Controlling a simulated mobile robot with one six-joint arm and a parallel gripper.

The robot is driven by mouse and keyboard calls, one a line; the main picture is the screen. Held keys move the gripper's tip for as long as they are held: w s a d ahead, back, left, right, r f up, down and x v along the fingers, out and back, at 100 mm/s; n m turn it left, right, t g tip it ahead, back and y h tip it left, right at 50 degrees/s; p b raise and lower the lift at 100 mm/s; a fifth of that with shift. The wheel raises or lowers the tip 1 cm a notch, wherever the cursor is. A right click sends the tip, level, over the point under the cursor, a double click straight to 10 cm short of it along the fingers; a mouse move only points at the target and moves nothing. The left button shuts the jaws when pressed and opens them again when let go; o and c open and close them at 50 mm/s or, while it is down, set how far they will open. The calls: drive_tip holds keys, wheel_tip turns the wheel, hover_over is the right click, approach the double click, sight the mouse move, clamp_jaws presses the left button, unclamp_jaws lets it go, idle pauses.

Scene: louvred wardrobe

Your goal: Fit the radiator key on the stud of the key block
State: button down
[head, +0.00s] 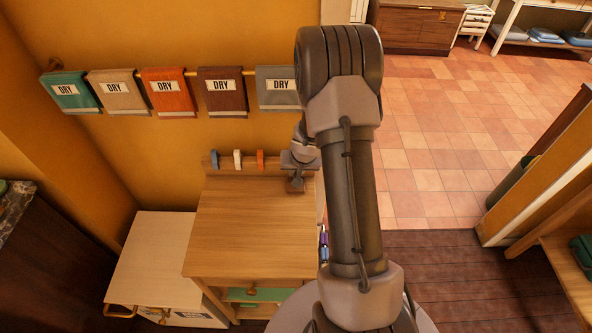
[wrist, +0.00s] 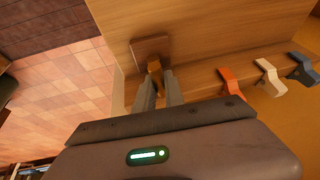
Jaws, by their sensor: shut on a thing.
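My gripper (wrist: 158,78) is shut on a small brass-coloured piece, which looks like the radiator key (wrist: 154,66). Its near end is between the fingers and its far end points at a square brown block, likely the key block (wrist: 150,47). The block is at the edge of the wooden top in the wrist view. The key overlaps the block there; I cannot tell whether they touch, and no stud can be made out. In the head view my gripper (head: 297,184) is low over the top's back right corner, and key and block cannot be made out.
Orange (wrist: 235,86), white (wrist: 268,77) and blue (wrist: 303,68) pieces stand along the rail behind the wooden top (head: 245,230). Towels on a bar (head: 170,92) hang on the wall above. Most of the top is clear. Tiled floor lies beyond its right side.

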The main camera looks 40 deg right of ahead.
drive_tip(key=shift+f, duration=0.25)
idle(0.4)
idle(0.3)
drive_tip(key=c, duration=1.3)
unclamp_jaws()
drive_tip(key=shift+c, duration=0.2)
